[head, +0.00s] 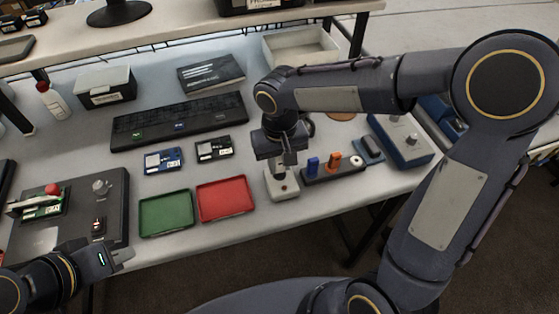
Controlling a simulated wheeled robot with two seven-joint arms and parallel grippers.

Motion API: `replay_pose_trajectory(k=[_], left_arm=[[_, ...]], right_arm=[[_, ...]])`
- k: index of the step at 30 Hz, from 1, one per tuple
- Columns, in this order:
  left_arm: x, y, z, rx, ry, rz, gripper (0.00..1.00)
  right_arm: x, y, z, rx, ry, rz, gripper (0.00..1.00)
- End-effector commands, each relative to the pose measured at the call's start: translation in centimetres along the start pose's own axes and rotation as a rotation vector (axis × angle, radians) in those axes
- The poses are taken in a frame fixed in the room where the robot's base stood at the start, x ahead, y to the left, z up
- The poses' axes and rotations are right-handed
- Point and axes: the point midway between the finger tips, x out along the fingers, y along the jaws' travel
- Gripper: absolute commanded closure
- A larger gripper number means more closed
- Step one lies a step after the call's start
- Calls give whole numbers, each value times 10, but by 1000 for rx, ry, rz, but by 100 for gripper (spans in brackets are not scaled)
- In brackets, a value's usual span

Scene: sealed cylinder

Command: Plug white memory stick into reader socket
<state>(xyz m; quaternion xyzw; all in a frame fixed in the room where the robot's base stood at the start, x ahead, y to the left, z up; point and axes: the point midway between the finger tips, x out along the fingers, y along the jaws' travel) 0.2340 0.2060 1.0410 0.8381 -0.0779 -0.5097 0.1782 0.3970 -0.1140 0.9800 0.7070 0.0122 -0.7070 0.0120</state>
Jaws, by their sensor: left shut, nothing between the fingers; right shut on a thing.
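My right gripper (287,168) points down just above a small pale grey block (272,190), which looks like the reader. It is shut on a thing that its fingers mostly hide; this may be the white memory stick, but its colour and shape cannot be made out. I cannot tell whether the held thing touches the block or is in its socket. My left gripper (122,256) is shut and empty at the table's front left edge, beside the dark grey station.
A dark rack (322,178) with a blue stick (312,165), an orange stick (334,160) and a white round piece (357,161) stands right of the block. Red (226,199) and green (166,213) trays lie left. A blue-grey box (400,141) is further right.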

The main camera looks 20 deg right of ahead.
Motion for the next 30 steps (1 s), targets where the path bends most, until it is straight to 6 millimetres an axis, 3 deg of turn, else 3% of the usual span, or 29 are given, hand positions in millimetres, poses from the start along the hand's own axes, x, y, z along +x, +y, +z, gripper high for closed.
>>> replay_pose_trajectory(k=[18,19,24,30], left_arm=[[9,-4,5,0,0,0,100],[9,-4,5,0,0,0,100],[8,-4,4,0,0,0,100],[8,-4,4,0,0,0,100]], right_arm=[[13,0,0,0,0,0,100],[13,0,0,0,0,0,76],[12,0,0,0,0,0,54],[12,0,0,0,0,0,52]])
